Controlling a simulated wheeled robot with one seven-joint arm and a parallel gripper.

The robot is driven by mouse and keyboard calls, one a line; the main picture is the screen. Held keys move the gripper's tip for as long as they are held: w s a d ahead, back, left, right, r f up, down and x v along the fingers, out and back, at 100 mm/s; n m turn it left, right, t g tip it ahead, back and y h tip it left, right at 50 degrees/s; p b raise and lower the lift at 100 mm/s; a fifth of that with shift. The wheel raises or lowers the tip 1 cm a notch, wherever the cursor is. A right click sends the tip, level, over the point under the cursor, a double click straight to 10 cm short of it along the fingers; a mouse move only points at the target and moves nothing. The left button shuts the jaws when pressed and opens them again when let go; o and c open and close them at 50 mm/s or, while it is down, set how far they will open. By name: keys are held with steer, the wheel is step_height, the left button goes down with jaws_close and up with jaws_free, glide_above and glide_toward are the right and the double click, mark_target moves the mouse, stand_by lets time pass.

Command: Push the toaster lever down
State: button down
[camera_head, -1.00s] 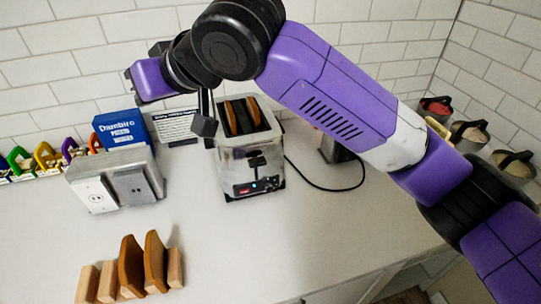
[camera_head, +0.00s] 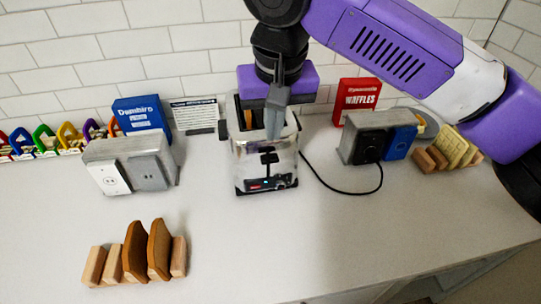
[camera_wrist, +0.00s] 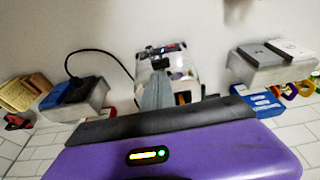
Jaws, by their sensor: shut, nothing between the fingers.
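The chrome toaster (camera_head: 250,172) stands on the white counter near the wall, with bread in its slots. Its black lever (camera_head: 268,158) is on the front face, above a small control panel with a blue light. My gripper (camera_head: 274,130) is shut and empty, pointing down over the toaster's top front edge, above the lever; I cannot tell whether it touches the toaster. In the wrist view, the grey fingers (camera_wrist: 156,90) cover part of the toaster (camera_wrist: 180,72). The purple hand hides part of the toaster's back.
Left of the toaster is a grey outlet box (camera_head: 150,172) with a blue box (camera_head: 142,114) behind. A wooden rack (camera_head: 135,255) stands at front left. Right are a red waffles box (camera_head: 358,98), another outlet box (camera_head: 362,145) and a black cord (camera_head: 345,192). The front middle counter is clear.

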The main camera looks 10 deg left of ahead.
mark_target(270, 158)
steer(key=b+x, duration=0.6)
steer(key=x, duration=0.1)
steer(key=shift+a, duration=0.1)
stand_by(0.5)
steer(key=s+f, duration=0.2)
steer(key=f, duration=0.1)
steer(key=s+d+f, duration=0.1)
steer(key=f, duration=0.1)
stand_by(0.8)
steer(key=v, duration=0.7)
steer(key=shift+r, duration=0.4)
